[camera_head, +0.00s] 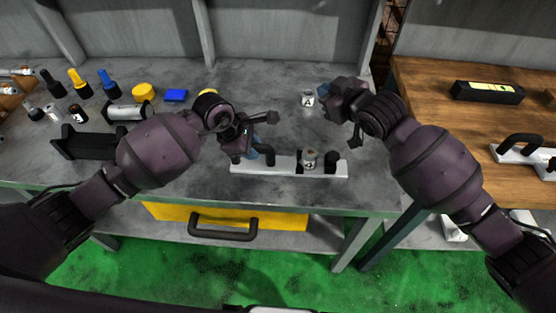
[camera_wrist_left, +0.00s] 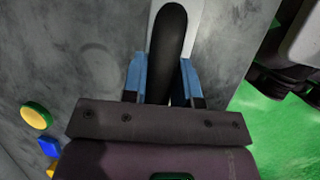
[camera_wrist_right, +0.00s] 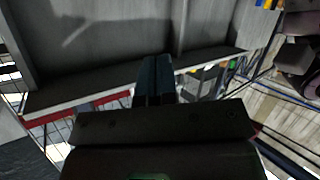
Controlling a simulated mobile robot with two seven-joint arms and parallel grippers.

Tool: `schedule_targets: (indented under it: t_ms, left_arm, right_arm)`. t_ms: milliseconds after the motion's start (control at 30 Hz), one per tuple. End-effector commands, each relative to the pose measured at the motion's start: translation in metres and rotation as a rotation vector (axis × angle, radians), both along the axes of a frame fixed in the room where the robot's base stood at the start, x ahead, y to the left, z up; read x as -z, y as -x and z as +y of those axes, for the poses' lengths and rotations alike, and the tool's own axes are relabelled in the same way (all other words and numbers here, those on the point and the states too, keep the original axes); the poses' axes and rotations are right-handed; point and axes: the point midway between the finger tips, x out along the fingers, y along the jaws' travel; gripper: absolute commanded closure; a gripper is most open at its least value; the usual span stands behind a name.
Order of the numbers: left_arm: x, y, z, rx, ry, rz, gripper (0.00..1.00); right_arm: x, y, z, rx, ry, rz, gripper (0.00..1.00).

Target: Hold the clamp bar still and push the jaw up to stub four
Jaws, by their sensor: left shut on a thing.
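The clamp bar (camera_head: 243,167) is a pale bar lying near the front of the grey bench, with a black handle at its left end. My left gripper (camera_head: 262,150) is shut on this handle; in the left wrist view (camera_wrist_left: 163,78) its blue fingers flank the black handle (camera_wrist_left: 170,40). Stub four (camera_head: 309,162), a small cylinder marked 4, stands upright on the bar. A black block, seemingly the jaw (camera_head: 331,160), stands just right of it; a dark block is at its left. My right gripper (camera_head: 323,88) is shut and empty, behind the bar.
Another marked cylinder (camera_head: 308,98) stands behind the bar, beside my right gripper. Bottles, a yellow cap (camera_head: 143,91) and a blue block (camera_head: 176,95) stand at the bench's left. A wooden bench (camera_head: 440,100) is at the right. Bench space between bar and back cylinder looks clear.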

Motion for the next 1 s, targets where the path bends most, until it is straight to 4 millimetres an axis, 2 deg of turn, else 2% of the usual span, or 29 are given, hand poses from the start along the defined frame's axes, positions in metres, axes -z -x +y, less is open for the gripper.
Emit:
schedule_targets:
  t_ms: [200, 400, 533, 600, 700, 833, 1000]
  left_arm:
    - [0.0, 0.0, 0.0, 0.0, -0.001, 0.001, 1.0]
    - [0.001, 0.0, 0.0, 0.0, -0.001, 0.001, 1.0]
    - [0.001, 0.0, 0.0, -0.001, -0.001, 0.001, 1.0]
    - [0.001, 0.0, 0.0, -0.001, -0.001, 0.001, 1.0]
    - [0.001, 0.0, 0.0, -0.001, -0.001, 0.001, 1.0]
    - [0.001, 0.0, 0.0, -0.001, -0.001, 0.001, 1.0]
    - [0.001, 0.0, 0.0, -0.001, -0.001, 0.001, 1.0]
  right_arm:
    - [-0.007, -0.015, 0.01, -0.03, 0.117, 0.152, 1.0]
    - [0.007, -0.016, -0.005, 0.015, 0.268, 0.4, 1.0]
    - [0.034, -0.001, -0.029, 0.083, 0.367, 0.619, 1.0]
    - [0.053, 0.014, -0.042, 0.121, 0.412, 0.743, 1.0]
    - [0.071, 0.035, -0.055, 0.167, 0.461, 0.896, 1.0]
    - [0.076, 0.052, -0.065, 0.218, 0.499, 1.023, 1.0]
    - [0.077, 0.061, -0.073, 0.265, 0.529, 1.089, 1.0]
